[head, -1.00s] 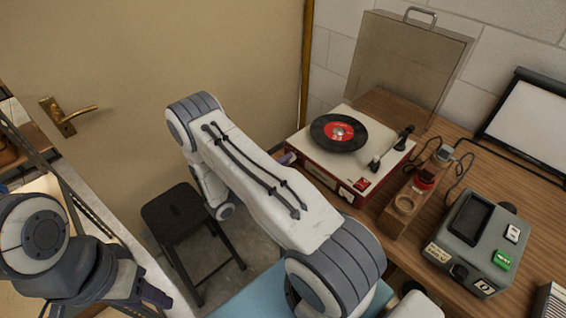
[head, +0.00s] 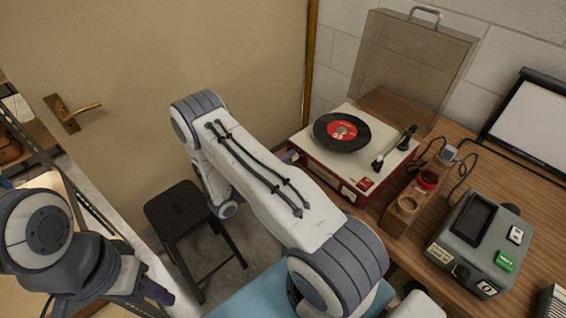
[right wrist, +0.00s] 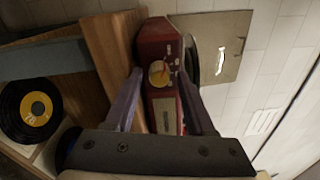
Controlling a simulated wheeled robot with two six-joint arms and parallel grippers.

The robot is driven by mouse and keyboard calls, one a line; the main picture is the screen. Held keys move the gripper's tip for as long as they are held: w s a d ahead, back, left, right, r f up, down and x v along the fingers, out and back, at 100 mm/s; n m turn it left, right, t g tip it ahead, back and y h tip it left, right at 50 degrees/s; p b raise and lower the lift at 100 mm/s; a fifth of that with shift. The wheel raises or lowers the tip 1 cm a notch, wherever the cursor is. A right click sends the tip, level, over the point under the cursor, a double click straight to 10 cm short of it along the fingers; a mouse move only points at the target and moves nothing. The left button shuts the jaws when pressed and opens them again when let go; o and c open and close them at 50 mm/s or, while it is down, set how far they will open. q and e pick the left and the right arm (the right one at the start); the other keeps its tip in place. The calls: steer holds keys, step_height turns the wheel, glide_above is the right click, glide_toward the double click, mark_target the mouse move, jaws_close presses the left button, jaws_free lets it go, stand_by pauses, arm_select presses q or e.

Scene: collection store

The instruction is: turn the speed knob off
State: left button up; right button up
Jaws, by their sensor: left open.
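The red and cream record player (head: 352,192) stands at the left end of the wooden bench, a black record with a red label on it. The right wrist view shows its red front panel (right wrist: 160,48) and the speed knob (right wrist: 158,74), a round pale yellow dial with a red mark. My right gripper (right wrist: 160,100) is open, its two fingers pointing at the panel with the knob in line between them; no contact is visible. In the head view my right arm mostly hides this gripper. My left gripper (head: 155,292) is low at the left, open and away from the player.
A tonearm (head: 392,148) lies at the player's right side, with a clear lid (head: 415,65) upright behind. A wooden holder (head: 400,212) and a grey-green device (head: 475,243) stand to the right. A black stool (head: 180,212) stands on the floor. Another record (right wrist: 30,110) shows in the wrist view.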

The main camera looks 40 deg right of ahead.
steer(key=shift+f, duration=0.1)
steer(key=a+m+b, duration=0.3)
steer(key=a+m, duration=0.5)
steer(key=a, duration=0.2)
steer(key=s+a+r+m+g+y+p, duration=0.3)
steer(key=s+a+r+m+y+p, duration=0.3)
steer(key=s+a+r+m+y, duration=0.5)
steer(key=shift+s+a+r+m+y, duration=0.4)
steer(key=shift+s+a+r+m, duration=1.1)
steer(key=shift+r, duration=1.5)
steer(key=shift+w+a, duration=0.1)
steer(key=shift+w, duration=0.05)
